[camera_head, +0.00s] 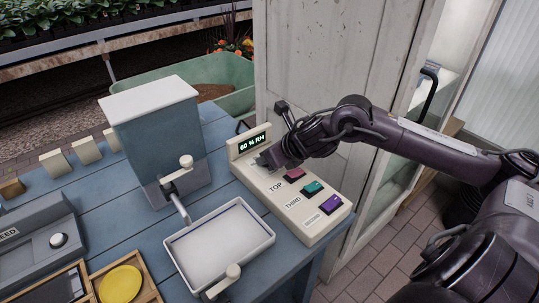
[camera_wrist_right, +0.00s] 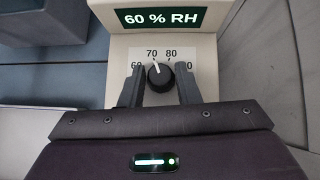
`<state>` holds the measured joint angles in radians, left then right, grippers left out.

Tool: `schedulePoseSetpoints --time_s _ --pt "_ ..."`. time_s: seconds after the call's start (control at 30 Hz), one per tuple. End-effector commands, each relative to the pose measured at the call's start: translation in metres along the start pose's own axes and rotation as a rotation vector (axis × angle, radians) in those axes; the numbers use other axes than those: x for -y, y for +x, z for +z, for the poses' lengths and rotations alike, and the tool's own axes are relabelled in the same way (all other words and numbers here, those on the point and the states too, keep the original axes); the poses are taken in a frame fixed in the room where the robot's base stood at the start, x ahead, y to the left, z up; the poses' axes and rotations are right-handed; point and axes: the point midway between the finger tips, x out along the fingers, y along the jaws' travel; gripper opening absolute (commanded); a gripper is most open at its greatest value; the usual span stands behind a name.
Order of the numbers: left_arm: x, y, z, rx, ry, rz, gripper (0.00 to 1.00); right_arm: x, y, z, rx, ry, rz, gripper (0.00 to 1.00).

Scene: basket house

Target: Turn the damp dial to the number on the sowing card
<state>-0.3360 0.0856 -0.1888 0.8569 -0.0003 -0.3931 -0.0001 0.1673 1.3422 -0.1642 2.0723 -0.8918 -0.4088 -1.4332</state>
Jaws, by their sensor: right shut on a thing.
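The damp dial (camera_wrist_right: 160,76) is a black round knob with a white pointer line, on a cream control box (camera_head: 318,231). In the right wrist view its pointer leans slightly left of straight up, close to the 70 mark. The numbers 70 and 80 show above it; marks at both sides are partly covered by my fingers. The display (camera_wrist_right: 158,19) above reads 60 % RH, as it also does in the head view (camera_head: 254,142). My right gripper (camera_wrist_right: 160,84) is shut on the dial, one finger on each side. My left gripper is out of view. I cannot make out a sowing card.
Pink, teal and purple blocks (camera_head: 313,188) sit along the box beside labels; TOP and THIRD are readable. A white tray (camera_head: 219,205) and a blue-grey dispenser (camera_head: 157,137) stand to the left on the blue table. A white door (camera_head: 320,60) stands close behind the box.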

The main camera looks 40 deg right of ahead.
Motion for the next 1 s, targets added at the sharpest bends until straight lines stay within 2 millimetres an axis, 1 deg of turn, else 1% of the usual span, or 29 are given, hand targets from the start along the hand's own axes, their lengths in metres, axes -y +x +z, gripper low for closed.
schedulePoseSetpoints --time_s 0.23,0.27,0.4,0.83,1.0 --pt "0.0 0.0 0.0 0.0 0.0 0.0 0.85 0.0 0.0 0.0 0.001 -0.001 -0.001 0.07" --pt "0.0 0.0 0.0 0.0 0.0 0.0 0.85 0.0 0.0 0.0 0.001 -0.001 -0.001 0.32" --pt "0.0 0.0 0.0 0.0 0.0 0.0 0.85 0.0 0.0 0.0 0.0 -0.001 0.0 0.5" --pt "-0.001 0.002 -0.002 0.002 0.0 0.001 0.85 0.003 -0.003 -0.001 0.0 -0.001 -0.005 0.5" --pt "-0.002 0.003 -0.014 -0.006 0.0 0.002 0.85 0.008 -0.011 -0.002 0.004 0.001 -0.015 0.5"
